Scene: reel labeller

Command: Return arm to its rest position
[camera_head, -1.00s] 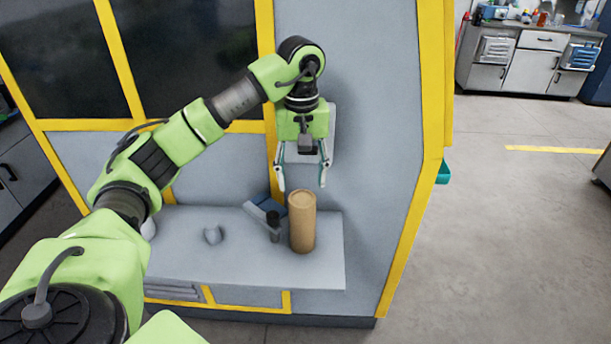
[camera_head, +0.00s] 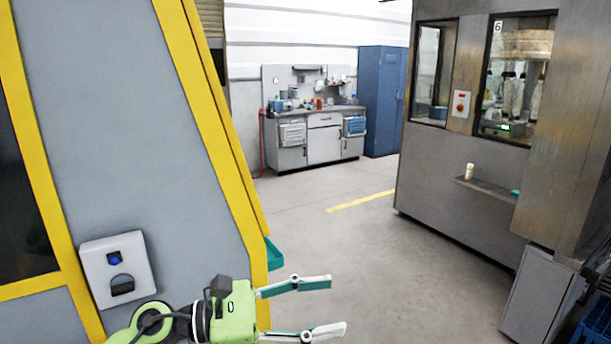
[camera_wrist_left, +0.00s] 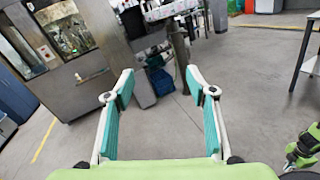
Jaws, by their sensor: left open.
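My left gripper (camera_head: 318,307) is at the bottom of the head view, in front of the yellow-edged grey machine, its fingers pointing right. Its two fingers are apart with nothing between them. In the left wrist view the same gripper (camera_wrist_left: 160,85) shows its teal-padded fingers spread wide over open floor. Most of the left arm is below the head view. A green part that looks like my other arm (camera_wrist_left: 304,146) shows at the right edge of the left wrist view.
The grey machine (camera_head: 130,130) with yellow edges (camera_head: 215,130) stands close on the left, with a white box (camera_head: 119,270) on its face. A steel cabinet machine (camera_head: 440,180) stands right. A workbench (camera_head: 322,140) and blue cabinet (camera_head: 382,100) are behind. The floor between (camera_head: 350,240) is clear.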

